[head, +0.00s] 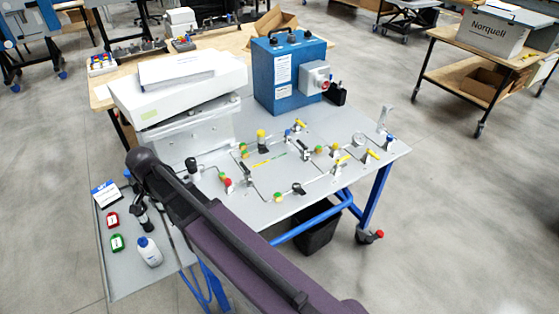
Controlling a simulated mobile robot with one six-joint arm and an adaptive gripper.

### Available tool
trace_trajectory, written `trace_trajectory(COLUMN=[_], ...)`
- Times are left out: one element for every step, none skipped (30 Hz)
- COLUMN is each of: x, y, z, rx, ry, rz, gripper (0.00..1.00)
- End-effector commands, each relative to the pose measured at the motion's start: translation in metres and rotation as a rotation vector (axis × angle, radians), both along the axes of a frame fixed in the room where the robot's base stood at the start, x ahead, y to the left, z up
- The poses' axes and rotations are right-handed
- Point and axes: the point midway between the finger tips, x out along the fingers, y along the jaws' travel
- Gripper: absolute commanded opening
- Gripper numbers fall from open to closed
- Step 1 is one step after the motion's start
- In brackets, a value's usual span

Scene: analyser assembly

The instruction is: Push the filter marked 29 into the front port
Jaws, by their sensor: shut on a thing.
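My gripper (146,222) is at the left end of the table, past the dark elbow of my purple arm. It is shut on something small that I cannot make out. A red block (112,220) and a green block (117,242), each with a pale label, lie on the grey side shelf left of my gripper. The labels are too small to read, so I cannot tell which filter is marked 29. A white housing (185,130) stands at the table's left, behind my arm. I cannot make out the front port; my arm covers part of that area.
A white bottle with a blue cap (149,252) and a blue-and-white box (105,195) are close to my gripper. Pipework with coloured valves (300,150) covers the table's middle. A blue machine (288,75) stands behind. The shelf's front left corner is bare.

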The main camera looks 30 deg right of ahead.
Motion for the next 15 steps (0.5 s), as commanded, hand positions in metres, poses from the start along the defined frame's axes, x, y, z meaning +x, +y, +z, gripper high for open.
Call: trace_trajectory(x=[0.000, 0.000, 0.000, 0.000, 0.000, 0.000, 0.000, 0.000, 0.000, 0.000, 0.000, 0.000, 0.000, 0.000, 0.000], y=[0.000, 0.000, 0.000, 0.000, 0.000, 0.000, 0.000, 0.000, 0.000, 0.000, 0.000, 0.000, 0.000, 0.000, 0.000], z=[0.015, 0.019, 0.026, 0.031, 0.036, 0.043, 0.048, 0.054, 0.060, 0.065, 0.070, 0.077, 0.082, 0.087, 0.094], rx=[0.000, 0.000, 0.000, 0.000, 0.000, 0.000, 0.000, 0.000, 0.000, 0.000, 0.000, 0.000, 0.000, 0.000, 0.000], ry=[0.000, 0.000, 0.000, 0.000, 0.000, 0.000, 0.000, 0.000, 0.000, 0.000, 0.000, 0.000, 0.000, 0.000, 0.000], rz=[0.000, 0.000, 0.000, 0.000, 0.000, 0.000, 0.000, 0.000, 0.000, 0.000, 0.000, 0.000, 0.000, 0.000, 0.000], gripper=[0.00, 0.00, 0.00, 0.00, 0.00, 0.00, 0.00, 0.00, 0.00, 0.00, 0.00, 0.00, 0.00, 0.00, 0.00])
